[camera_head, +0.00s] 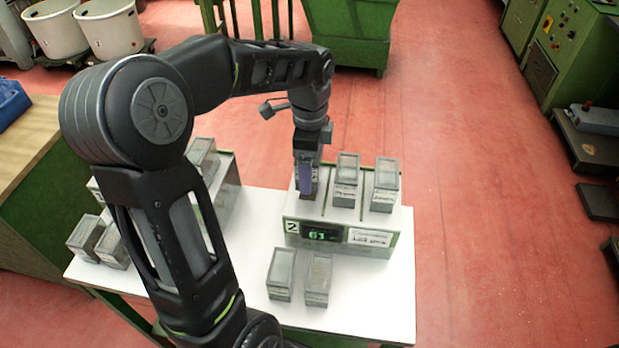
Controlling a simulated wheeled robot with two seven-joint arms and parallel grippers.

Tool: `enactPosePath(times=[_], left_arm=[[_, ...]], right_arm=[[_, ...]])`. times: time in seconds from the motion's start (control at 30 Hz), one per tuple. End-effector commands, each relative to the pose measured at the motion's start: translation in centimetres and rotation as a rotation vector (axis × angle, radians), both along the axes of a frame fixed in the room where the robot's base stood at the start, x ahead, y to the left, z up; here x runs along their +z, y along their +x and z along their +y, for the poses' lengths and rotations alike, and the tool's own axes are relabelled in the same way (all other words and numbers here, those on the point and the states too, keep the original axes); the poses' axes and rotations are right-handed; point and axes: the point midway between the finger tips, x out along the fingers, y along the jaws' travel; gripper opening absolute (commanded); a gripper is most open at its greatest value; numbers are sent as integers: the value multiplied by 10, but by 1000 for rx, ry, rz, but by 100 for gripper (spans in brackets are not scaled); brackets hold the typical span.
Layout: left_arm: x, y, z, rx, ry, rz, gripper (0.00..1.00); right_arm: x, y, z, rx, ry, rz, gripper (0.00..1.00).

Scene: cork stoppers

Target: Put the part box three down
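Grey part boxes with clear lids stand on and around a station marked 2 (290,238) on the white table. One box (345,182) is in its middle slot and another box (385,186) is in its right slot. My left gripper (307,192) points down at the left slot of this station. Its fingers are small and partly hidden, so I cannot tell whether it holds a box. Two boxes, one at left (281,275) and one at right (318,280), stand upright on the table in front of the station. My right gripper is not in view.
A second station (226,190) with boxes stands at left, partly behind my arm. Two more boxes (84,238) (112,248) stand before it. The white table (375,300) is bare at its front right. Station 2 has a display (321,233) reading about 61.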

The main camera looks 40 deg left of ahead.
Motion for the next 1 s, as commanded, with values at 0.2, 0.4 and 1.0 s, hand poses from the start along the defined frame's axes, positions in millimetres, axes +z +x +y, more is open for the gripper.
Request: enactPosePath(times=[0.2, 0.4, 1.0], left_arm=[[-34, 0, 0, 0, 0, 1, 38], [-37, 0, 0, 0, 0, -1, 38], [-40, 0, 0, 0, 0, 1, 100]], right_arm=[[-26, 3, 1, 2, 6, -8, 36], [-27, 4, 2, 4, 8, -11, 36], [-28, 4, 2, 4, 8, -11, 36]])
